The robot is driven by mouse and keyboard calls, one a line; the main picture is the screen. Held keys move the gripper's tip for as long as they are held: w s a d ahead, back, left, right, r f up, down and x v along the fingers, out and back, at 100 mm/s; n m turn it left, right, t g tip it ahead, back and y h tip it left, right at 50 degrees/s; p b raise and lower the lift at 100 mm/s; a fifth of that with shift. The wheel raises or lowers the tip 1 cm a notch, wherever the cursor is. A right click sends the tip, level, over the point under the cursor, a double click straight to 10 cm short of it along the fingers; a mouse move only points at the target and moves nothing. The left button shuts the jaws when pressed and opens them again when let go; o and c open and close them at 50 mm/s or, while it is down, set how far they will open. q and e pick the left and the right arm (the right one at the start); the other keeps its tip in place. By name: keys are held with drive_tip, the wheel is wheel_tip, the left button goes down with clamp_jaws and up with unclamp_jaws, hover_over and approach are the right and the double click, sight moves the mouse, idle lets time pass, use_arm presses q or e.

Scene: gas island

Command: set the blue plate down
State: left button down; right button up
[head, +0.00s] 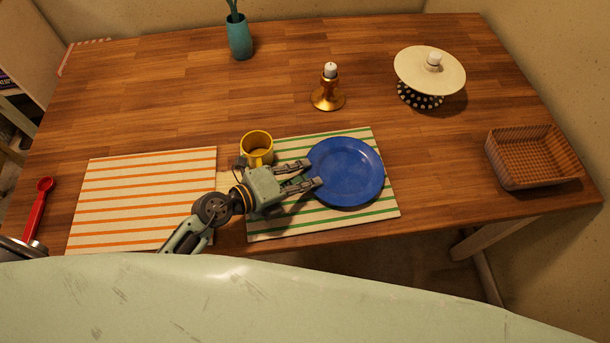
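The blue plate (349,171) is round and looks level over the right half of the green-striped placemat (281,226). It appears to rest on the mat, though a small gap beneath it cannot be ruled out. My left gripper (314,174) is at the plate's left rim. Its two fingers are spread apart, with a gap between the tips, and the lower fingertip overlaps the rim. The gripper's body covers part of the mat's left side. My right gripper is not in view.
A yellow mug (257,147) stands close behind my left gripper. An orange-striped placemat (130,218) lies to the left, near a red utensil (38,208). A candle holder (327,98), vase (239,38), cake stand (429,72) and wicker basket (532,158) stand around the wooden table.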

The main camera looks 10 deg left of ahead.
use_arm(q)
drive_tip(key=shift+r, duration=0.1)
drive_tip(key=c, duration=2.3)
unclamp_jaws()
drive_tip(key=shift+o, duration=0.2)
drive_tip(key=b+v, duration=0.1)
drive_tip(key=v, duration=1)
drive_tip(key=shift+s+a+r, duration=0.2)
drive_tip(key=shift+s+a, duration=0.05)
drive_tip(key=shift+s, duration=0.1)
